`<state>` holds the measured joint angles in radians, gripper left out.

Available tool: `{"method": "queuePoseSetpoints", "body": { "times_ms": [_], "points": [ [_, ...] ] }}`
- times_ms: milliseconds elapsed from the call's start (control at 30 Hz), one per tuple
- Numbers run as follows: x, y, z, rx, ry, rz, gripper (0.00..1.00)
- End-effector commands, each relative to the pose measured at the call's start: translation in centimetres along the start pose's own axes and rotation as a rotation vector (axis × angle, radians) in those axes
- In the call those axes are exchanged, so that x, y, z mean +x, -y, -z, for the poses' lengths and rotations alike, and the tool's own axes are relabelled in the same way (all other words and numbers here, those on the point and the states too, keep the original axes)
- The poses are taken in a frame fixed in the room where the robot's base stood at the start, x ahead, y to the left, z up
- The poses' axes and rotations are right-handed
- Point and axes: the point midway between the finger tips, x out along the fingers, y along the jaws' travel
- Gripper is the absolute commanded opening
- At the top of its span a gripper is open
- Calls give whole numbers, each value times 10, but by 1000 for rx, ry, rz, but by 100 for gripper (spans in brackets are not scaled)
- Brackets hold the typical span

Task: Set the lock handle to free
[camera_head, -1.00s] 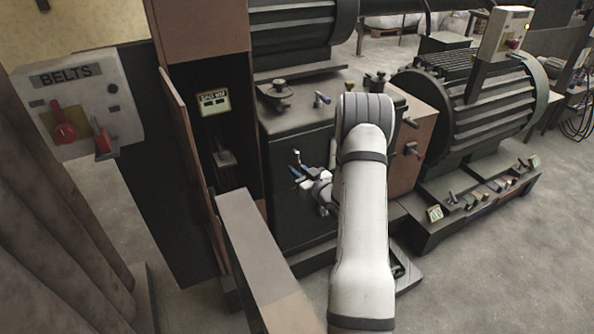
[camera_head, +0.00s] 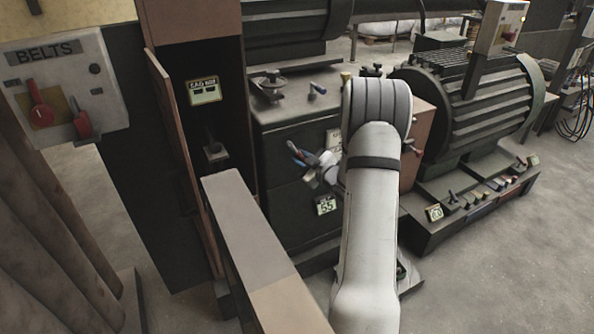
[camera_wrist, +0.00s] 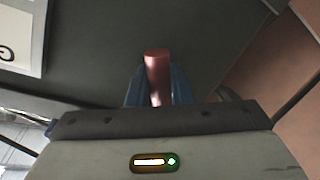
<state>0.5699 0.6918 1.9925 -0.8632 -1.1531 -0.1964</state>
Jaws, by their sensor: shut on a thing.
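My gripper (camera_head: 298,155) is in front of the dark cabinet's face in the head view, partly behind my own arm. In the wrist view, its blue fingers (camera_wrist: 159,88) are closed around a red cylindrical handle (camera_wrist: 157,66), whose rounded end sticks out between them. The handle's base and pivot are hidden, so I cannot tell which marking it points to. A white label (camera_wrist: 21,37) with a partly cut-off character shows at the upper left of the wrist view.
The dark cabinet (camera_head: 285,215) carries a "55" label (camera_head: 326,204) below my gripper. A panel marked BELTS (camera_head: 65,85) stands at left. A ribbed motor (camera_head: 470,105) is at right, with open floor beyond.

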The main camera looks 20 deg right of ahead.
Motion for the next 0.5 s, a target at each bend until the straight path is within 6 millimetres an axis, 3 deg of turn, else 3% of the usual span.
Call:
{"method": "queuePoseSetpoints", "body": {
  "times_ms": [500],
  "points": [
    [-4, -22, 3, -429, 84, -1, 0]
  ]
}}
